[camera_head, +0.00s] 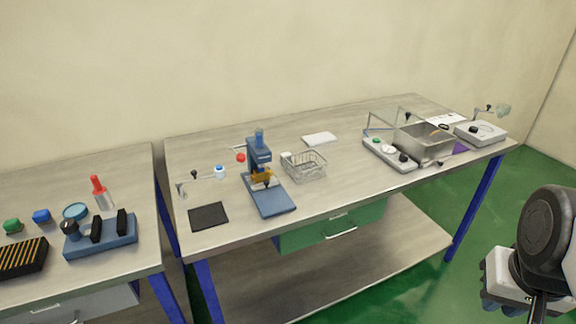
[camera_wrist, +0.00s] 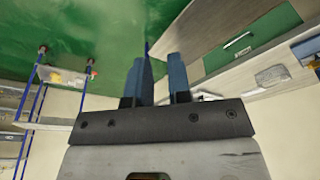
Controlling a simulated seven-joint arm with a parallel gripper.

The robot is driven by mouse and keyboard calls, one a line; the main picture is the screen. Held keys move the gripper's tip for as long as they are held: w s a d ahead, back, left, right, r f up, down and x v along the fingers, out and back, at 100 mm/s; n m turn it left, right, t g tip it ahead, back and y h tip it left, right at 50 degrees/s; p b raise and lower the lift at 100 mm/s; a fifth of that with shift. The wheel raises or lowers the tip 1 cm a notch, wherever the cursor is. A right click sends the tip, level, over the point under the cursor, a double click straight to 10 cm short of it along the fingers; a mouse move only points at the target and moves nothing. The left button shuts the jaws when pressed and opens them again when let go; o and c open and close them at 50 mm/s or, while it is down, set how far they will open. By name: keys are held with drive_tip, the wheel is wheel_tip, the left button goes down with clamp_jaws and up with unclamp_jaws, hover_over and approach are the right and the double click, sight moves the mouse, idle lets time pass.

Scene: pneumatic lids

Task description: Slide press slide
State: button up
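A blue bench press (camera_head: 258,165) stands on the middle of the right-hand table, with a flat blue base (camera_head: 272,203) and an orange part (camera_head: 262,175) under its head. A red knob (camera_head: 241,157) on a lever sticks out at its left. My gripper (camera_wrist: 158,70) shows in the wrist view with its two blue-grey fingers apart and nothing between them. It is away from the tables' tools. In the head view only part of my arm shows at the lower right; the fingertips are not seen there. Whether anything lies in the press is too small to tell.
A wire basket (camera_head: 303,167) stands just right of the press. A black mat (camera_head: 208,217) lies to its left, near a small lever with a blue-and-white knob (camera_head: 220,171). A metal bin (camera_head: 425,146) stands farther right. A green drawer (camera_head: 332,229) hangs under the table.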

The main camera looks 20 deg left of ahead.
drive_tip(key=o, duration=0.5)
drive_tip(key=shift+w+a+r+m, duration=0.15)
drive_tip(key=shift+w+a+m, duration=0.15)
drive_tip(key=shift+w, duration=0.25)
drive_tip(key=shift+c, duration=0.2)
drive_tip(key=w+a+r+m, duration=0.1)
drive_tip(key=w+a+m, duration=0.7)
drive_tip(key=w, duration=0.5)
drive_tip(key=m+y, duration=0.3)
drive_tip(key=m, duration=1.5)
approach(266, 181)
drive_tip(key=f, duration=0.1)
drive_tip(key=shift+s+t, duration=0.2)
drive_tip(key=shift+t, duration=0.1)
drive_tip(key=shift+f, duration=0.1)
drive_tip(key=shift+x, duration=3.75)
